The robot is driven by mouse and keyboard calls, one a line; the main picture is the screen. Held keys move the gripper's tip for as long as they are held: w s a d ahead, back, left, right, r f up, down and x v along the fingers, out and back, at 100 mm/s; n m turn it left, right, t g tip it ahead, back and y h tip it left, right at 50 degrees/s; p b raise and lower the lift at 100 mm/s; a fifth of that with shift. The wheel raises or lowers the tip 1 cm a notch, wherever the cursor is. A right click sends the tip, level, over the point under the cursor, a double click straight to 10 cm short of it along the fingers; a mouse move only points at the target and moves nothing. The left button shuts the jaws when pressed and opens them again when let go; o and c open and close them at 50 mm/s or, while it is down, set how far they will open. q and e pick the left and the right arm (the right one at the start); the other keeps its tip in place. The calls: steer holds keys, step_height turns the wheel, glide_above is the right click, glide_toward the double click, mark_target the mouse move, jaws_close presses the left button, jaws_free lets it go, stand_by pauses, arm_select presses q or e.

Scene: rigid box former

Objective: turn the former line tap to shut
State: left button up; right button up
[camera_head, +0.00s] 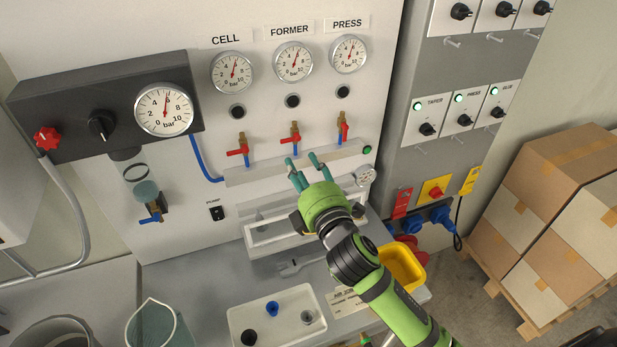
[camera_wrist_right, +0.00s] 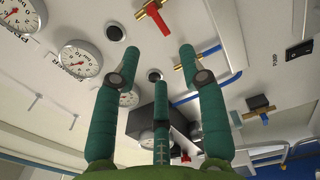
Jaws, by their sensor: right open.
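The former line tap (camera_head: 292,138) is the middle of three taps, below the FORMER gauge (camera_head: 294,61). It has a brass body and a red handle that appears to lie crosswise, pointing left. The gauge needle points up and slightly right. My right gripper (camera_head: 301,160) is open and empty just below this tap in the head view, fingers pointing up at the panel. My left gripper is not in view.
The CELL tap (camera_head: 238,151) stands left with its handle crosswise. The PRESS tap (camera_head: 343,128) stands right with its handle along the pipe. A pale manifold bar (camera_head: 262,170) runs below the taps. A white tray (camera_head: 250,318) and yellow bin (camera_head: 416,277) stand lower down.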

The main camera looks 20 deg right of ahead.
steer(key=s, duration=0.3)
